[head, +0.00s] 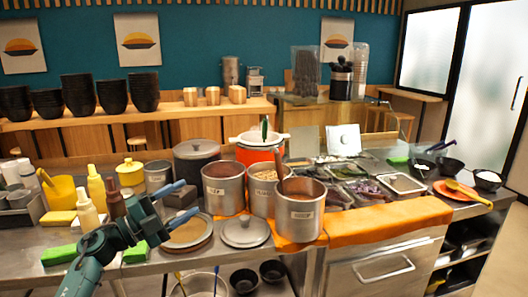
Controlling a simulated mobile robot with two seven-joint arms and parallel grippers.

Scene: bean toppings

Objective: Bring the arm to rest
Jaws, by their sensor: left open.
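My left gripper (180,202) is on a teal arm that comes in from the bottom left. Its two blue-tipped fingers are apart, with nothing seen between them. Three labelled metal pots, a left one (224,190), a middle one (262,195) and a front one (300,215), stand at the counter's middle. The front pot has a brown handle sticking out. My right gripper is not in view.
Yellow-capped bottles (97,188) and a yellow container (62,190) stand close to the left arm. A metal lid (243,231) lies on the counter near the pots. Topping trays (365,188), an orange towel (390,222) and black bowls (450,166) are on the right.

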